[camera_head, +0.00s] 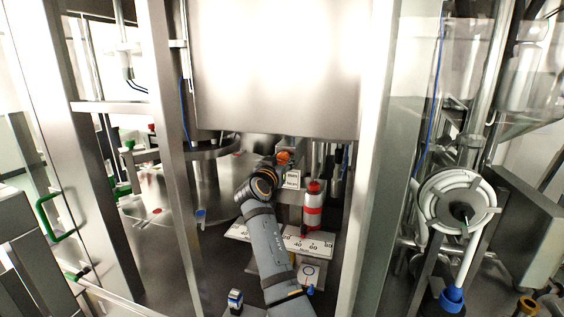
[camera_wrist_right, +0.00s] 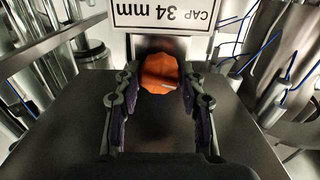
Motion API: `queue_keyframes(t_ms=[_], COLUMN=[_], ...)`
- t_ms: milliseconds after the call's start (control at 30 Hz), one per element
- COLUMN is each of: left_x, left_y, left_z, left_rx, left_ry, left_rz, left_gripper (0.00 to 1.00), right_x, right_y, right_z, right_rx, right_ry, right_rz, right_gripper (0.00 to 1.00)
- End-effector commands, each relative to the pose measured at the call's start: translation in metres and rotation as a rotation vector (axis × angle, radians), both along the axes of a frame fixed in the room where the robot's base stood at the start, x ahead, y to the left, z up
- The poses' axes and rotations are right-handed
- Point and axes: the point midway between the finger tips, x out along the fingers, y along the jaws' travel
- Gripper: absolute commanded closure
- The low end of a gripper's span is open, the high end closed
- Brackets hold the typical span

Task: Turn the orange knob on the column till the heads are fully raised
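The orange knob (camera_head: 283,157) is on the column in the middle of the machine, just beyond the end of my right arm in the head view. In the right wrist view the knob (camera_wrist_right: 160,73) is round with a scalloped edge and a small pale mark. My right gripper (camera_wrist_right: 156,82) has its fingers apart, one on each side of the knob. Dark gaps show between the fingers and the knob, so it looks open; the fingertips reach about level with it. In the head view my right gripper (camera_head: 272,168) is small and partly hidden by the wrist. My left gripper is not in view.
A label reading "CAP 34 mm" (camera_wrist_right: 165,14) is right by the knob. A red and white bottle (camera_head: 313,205) stands right of my arm. A scale plate (camera_head: 318,246) lies below. Steel posts (camera_head: 371,160) flank the opening, and a large steel panel (camera_head: 280,90) hangs above.

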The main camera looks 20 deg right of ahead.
Motion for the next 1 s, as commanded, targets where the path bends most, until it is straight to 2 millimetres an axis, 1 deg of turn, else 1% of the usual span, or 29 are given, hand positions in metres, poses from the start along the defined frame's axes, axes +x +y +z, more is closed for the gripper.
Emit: queue_keyframes(t_ms=[33, 100, 167, 367, 567, 767, 1000], left_x=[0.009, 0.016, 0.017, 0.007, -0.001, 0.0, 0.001], left_y=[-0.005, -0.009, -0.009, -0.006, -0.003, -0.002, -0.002], left_z=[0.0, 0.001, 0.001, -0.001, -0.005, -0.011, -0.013], left_rx=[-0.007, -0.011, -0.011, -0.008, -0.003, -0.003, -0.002], left_ry=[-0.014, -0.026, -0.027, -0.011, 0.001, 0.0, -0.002], left_rz=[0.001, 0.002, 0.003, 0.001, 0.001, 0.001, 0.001], left_gripper=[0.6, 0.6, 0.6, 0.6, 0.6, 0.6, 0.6], right_x=[0.0, 0.0, 0.0, 0.0, 0.0, 0.0, 0.0], right_y=[0.0, 0.0, 0.0, 0.0, 0.0, 0.0, 0.001], right_z=[0.0, 0.0, 0.0, 0.0, 0.0, -0.001, 0.0], right_rx=[0.0, 0.0, 0.0, -0.012, -0.079, -0.207, -0.395], right_ry=[0.0, 0.0, 0.0, 0.008, 0.052, 0.138, 0.267], right_rz=[-0.001, -0.001, -0.001, -0.001, 0.0, 0.0, 0.002], right_gripper=[0.75, 0.85, 0.92, 0.92, 0.92, 0.92, 0.92])
